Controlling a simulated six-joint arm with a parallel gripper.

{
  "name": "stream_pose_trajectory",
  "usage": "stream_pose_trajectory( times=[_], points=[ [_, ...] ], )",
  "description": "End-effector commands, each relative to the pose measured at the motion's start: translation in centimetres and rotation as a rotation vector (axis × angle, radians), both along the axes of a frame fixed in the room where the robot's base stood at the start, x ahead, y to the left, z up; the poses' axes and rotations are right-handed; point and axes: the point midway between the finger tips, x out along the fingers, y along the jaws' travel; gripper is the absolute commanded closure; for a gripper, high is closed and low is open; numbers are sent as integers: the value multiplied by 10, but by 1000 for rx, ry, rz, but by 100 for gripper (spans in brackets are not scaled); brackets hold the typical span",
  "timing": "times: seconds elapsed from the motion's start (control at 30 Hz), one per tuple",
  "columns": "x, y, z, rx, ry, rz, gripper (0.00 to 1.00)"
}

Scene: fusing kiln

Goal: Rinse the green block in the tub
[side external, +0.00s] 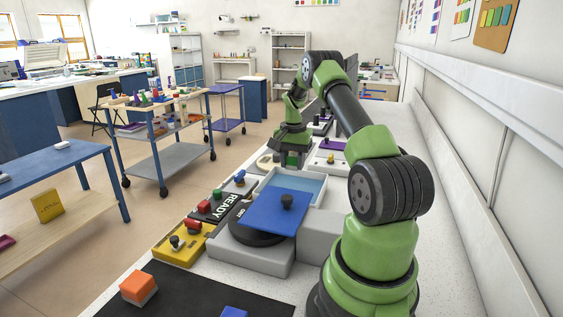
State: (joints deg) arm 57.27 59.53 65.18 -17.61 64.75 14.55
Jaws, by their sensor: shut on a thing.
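The tub (318,186) is a low pale-walled basin with a light blue inside. A blue plate with a dark knob (270,214) lies in front of it and hides its near part. My gripper (291,162) points down at the far side of the tub, small in the view.
A yellow tray (177,253) holds knobbed pieces. A grey box (247,257) with a black disc stands under the blue plate.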

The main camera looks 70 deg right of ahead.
Motion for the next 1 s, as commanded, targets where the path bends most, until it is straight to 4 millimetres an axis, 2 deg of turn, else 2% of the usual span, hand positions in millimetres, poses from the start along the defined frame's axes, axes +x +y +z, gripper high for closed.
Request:
stream_pose_trajectory(
  times=[0.6, 0.8, 1.0],
  points=[
    [1, 1, -73, 1, 1, 4, 84],
    [1, 1, -85, 1, 0, 3, 84],
    [1, 1, -88, -1, -1, 3, 84]
  ],
)
